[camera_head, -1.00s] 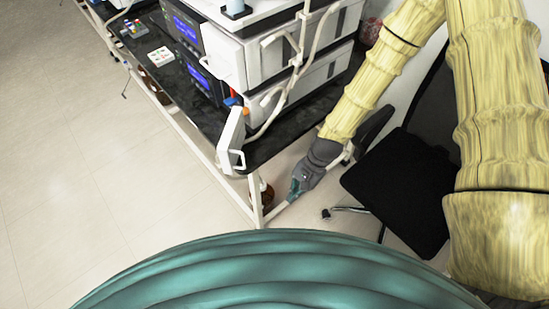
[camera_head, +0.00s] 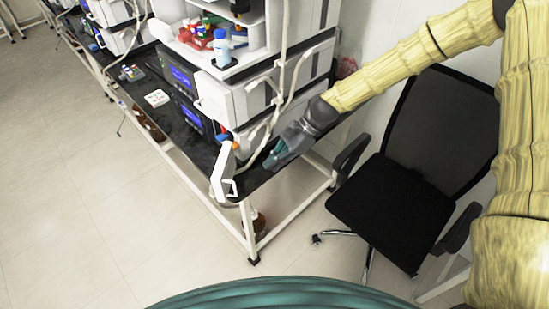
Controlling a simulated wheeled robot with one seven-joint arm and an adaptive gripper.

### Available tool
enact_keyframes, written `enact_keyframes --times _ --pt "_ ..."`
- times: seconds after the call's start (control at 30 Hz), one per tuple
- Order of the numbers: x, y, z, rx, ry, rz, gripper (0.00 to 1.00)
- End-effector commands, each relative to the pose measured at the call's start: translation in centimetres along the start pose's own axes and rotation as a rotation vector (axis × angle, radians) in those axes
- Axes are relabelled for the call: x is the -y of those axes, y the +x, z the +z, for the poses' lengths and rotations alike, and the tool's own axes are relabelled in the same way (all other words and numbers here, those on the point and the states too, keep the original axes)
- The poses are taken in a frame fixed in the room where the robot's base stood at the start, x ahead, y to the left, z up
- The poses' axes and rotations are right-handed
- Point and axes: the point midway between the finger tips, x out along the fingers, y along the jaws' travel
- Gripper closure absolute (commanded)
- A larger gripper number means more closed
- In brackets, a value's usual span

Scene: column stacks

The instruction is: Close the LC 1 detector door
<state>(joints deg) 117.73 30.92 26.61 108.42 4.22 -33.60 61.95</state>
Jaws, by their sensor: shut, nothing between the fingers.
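The detector door (camera_head: 222,172) is a white panel with a pale handle. It stands swung open at the near corner of the instrument stack, over the front edge of the dark bench. The lower instrument with a blue display (camera_head: 191,116) is behind it to the left. My gripper (camera_head: 272,164) is shut and empty, with teal fingertips pointing down and left. It is over the right end of the bench, right of the door and apart from it in the picture.
White tubing (camera_head: 277,100) hangs down the stack's side near my gripper. Bottles and coloured caps (camera_head: 203,37) sit on top of the stack. A black office chair (camera_head: 393,190) stands right of the bench. The floor (camera_head: 110,220) at left is clear.

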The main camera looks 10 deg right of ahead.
Motion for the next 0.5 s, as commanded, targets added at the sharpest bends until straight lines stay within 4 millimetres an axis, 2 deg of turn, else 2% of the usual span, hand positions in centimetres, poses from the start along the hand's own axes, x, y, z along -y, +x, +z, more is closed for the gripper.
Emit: enact_keyframes --times 0.5 --pt "0.0 5.8 0.2 -0.001 -0.003 0.004 1.0"
